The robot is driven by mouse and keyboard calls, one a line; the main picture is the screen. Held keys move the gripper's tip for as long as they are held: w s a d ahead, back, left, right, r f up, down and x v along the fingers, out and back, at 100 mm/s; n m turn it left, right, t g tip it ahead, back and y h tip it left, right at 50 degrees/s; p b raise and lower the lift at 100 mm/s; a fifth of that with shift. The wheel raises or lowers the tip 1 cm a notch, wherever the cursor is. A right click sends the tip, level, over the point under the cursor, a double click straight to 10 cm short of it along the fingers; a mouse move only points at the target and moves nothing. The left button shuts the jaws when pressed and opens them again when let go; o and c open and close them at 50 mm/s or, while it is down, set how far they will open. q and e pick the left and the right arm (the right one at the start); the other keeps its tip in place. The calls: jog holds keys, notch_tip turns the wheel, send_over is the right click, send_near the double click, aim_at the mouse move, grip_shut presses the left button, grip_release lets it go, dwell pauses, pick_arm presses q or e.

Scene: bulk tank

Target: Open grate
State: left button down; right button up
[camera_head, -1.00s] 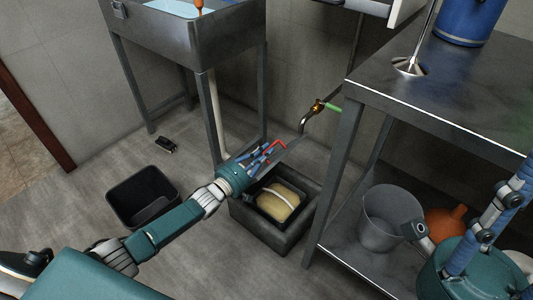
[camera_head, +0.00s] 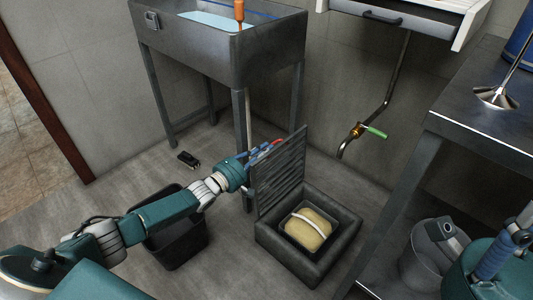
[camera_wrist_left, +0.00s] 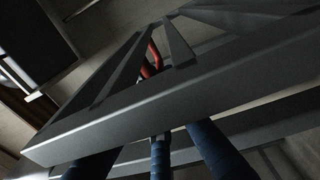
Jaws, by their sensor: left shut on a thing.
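The grate (camera_head: 279,172) is a dark slatted panel. It stands nearly upright along the left side of the open square drain pit (camera_head: 337,243). My left gripper (camera_head: 262,152), with blue fingers and red tips, is shut on the grate near its upper left edge. In the left wrist view, the grate (camera_wrist_left: 130,125) fills the middle, with blue fingers below it and a red fingertip showing between the bars. Part of my right gripper (camera_head: 503,250) shows at the lower right; its fingertips are cut off by the frame.
A yellow item with a white band (camera_head: 308,228) sits inside the pit. A black bin (camera_head: 175,240) stands left of the pit, partly behind my left arm. A metal sink (camera_head: 225,55) stands behind. A steel table (camera_head: 480,130) with a grey bucket (camera_head: 420,262) below is at right.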

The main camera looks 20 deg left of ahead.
pick_arm(q)
jog(key=shift+a, duration=0.2)
jog(key=c, duration=1.8)
grip_release()
jog(key=shift+c, duration=0.2)
jog(key=shift+f, duration=0.1)
jog(key=v, duration=1.2)
